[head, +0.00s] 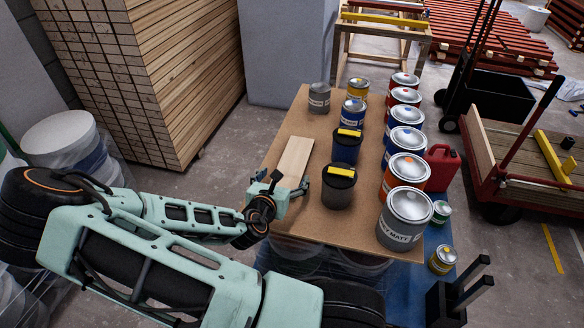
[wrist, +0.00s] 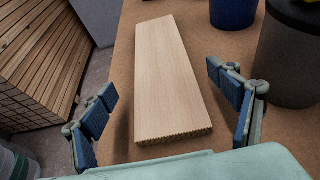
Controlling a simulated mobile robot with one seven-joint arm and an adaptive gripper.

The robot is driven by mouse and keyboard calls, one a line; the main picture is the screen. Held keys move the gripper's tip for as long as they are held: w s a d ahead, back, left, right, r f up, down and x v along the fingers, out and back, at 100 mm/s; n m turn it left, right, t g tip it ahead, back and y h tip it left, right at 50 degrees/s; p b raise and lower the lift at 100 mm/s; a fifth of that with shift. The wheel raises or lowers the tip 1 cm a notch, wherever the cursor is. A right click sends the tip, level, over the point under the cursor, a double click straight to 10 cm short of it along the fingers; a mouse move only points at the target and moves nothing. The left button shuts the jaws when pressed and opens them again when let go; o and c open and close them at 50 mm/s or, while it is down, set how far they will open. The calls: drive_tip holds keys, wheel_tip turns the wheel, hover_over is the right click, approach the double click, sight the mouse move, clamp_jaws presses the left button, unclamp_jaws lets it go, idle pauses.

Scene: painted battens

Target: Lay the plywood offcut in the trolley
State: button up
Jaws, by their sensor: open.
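The plywood offcut (head: 295,160) is a pale, flat, oblong board lying on the brown worktable (head: 300,115). In the wrist view the offcut (wrist: 165,75) runs away from me, its rough near end towards my palm. My gripper (head: 280,183) is at the offcut's near end, open and empty. In the wrist view its blue-padded fingers (wrist: 165,92) stand apart, one on each side of the board, with gaps showing. The trolley (head: 500,152), with a wooden deck and red rails, stands on the floor at the right; a yellow level (head: 552,160) is on it.
Dark tubs (head: 338,192) with yellow-topped tools stand close right of the offcut. A row of paint tins (head: 407,172) lines the table's right side. A red can (head: 440,168) stands beyond them. Stacked timber (head: 150,75) is at the left. Floor shows between table and trolley.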

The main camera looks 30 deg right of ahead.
sight(292, 165)
drive_tip(key=shift+b+x, duration=1.3)
drive_tip(key=shift+x, duration=2.5)
drive_tip(key=shift+d+r, duration=0.1)
drive_tip(key=shift+r, duration=0.15)
drive_tip(key=shift+c, duration=0.7)
drive_tip(key=c, duration=1.4)
drive_tip(key=shift+c, duration=0.2)
drive_tip(key=shift+r, duration=0.15)
